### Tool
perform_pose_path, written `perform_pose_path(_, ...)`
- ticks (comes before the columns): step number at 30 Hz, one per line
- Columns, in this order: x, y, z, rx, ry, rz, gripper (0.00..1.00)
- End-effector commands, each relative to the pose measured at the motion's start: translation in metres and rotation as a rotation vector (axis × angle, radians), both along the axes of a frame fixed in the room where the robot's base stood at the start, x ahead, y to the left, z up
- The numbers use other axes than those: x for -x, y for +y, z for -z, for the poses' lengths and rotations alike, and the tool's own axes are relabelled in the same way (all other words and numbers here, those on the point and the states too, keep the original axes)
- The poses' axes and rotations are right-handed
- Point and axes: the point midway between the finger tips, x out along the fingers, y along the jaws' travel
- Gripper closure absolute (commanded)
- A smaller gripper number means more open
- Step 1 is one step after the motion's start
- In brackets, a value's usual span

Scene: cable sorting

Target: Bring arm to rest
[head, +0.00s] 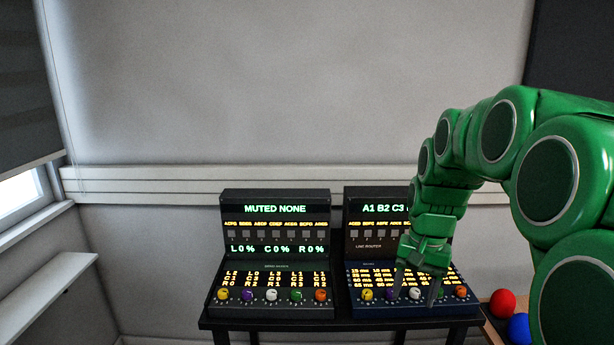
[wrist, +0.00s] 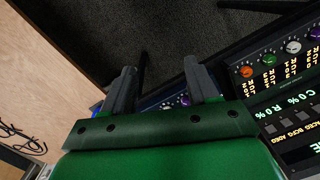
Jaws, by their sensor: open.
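My green arm (head: 500,130) reaches in from the right in the head view and bends down over the right-hand console. My gripper (head: 417,288) is open, its two dark fingers pointing down in front of that console's sloped panel. The fingers also show in the wrist view (wrist: 162,95), spread apart with nothing held between them. The right console (head: 358,203) reads "A1 B2 C3" and is partly hidden behind my arm. Whether the fingertips touch its knobs cannot be told.
The left console (head: 228,203) reads "MUTED NONE". Both consoles stand on a black table (head: 340,323). A red ball (head: 502,302) and a blue ball (head: 519,328) lie right of it, close to my arm. A wall shelf (head: 45,290) is at far left.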

Motion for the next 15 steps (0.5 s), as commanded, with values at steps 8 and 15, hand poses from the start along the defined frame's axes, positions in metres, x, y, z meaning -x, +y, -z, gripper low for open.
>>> perform_pose_path(8,0.068,0.028,-0.002,0.01,0.022,-0.11,0.41)
perform_pose_path(15,0.127,0.044,0.001,0.019,0.035,-0.196,0.41)
